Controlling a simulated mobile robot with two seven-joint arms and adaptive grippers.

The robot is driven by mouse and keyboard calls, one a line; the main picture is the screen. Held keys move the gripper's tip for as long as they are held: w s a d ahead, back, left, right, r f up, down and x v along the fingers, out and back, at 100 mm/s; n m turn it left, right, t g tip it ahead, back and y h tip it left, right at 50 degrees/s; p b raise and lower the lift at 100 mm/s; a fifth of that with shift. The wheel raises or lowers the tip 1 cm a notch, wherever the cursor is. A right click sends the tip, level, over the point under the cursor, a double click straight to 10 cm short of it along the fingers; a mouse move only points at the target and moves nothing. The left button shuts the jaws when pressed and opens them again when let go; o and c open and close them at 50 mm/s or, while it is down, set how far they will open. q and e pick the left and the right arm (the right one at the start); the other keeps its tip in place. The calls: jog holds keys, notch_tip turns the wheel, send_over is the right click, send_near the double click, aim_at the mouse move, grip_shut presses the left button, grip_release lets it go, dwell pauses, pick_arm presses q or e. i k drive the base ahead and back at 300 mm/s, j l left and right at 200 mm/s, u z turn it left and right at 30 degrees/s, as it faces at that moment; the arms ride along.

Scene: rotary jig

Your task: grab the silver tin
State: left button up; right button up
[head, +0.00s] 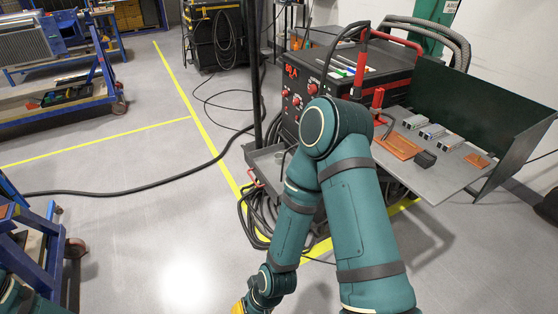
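I cannot make out a silver tin for certain. Several small grey box-like items (432,131) lie on the grey side shelf (448,182) of the welding cart at the right; they are too small to identify. My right arm rises in the middle, bends at its elbow and runs down to the bottom edge, where a bit of yellow shows at its end. Its gripper is not seen. Only a piece of my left arm shows at the bottom left corner; its gripper is out of view.
The black and red welding cart (300,82) stands behind my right arm, with cables coiled on the floor. Orange-brown plates (398,146) and a dark block (423,159) lie on its shelf. Blue racks (62,108) stand at the left. The central floor (130,215) is mostly clear.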

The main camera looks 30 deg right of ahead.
aim_at(278, 156)
jog(key=z, duration=0.6)
jog(key=i+z, duration=0.1)
jog(key=z, duration=0.4)
jog(key=i+j+z, duration=0.1)
jog(key=z, duration=0.35)
jog(key=j+z, duration=0.15)
jog(key=z, duration=0.35)
jog(key=i+j+z, duration=0.15)
jog(key=j+z, duration=1.1)
jog(key=j, duration=1.15)
jog(key=k+j+z, duration=0.1)
jog(key=j, duration=0.5)
jog(key=k+j, duration=0.1)
jog(key=j, duration=0.45)
jog(key=k+j, duration=0.1)
jog(key=j, duration=0.45)
jog(key=i+z, duration=0.05)
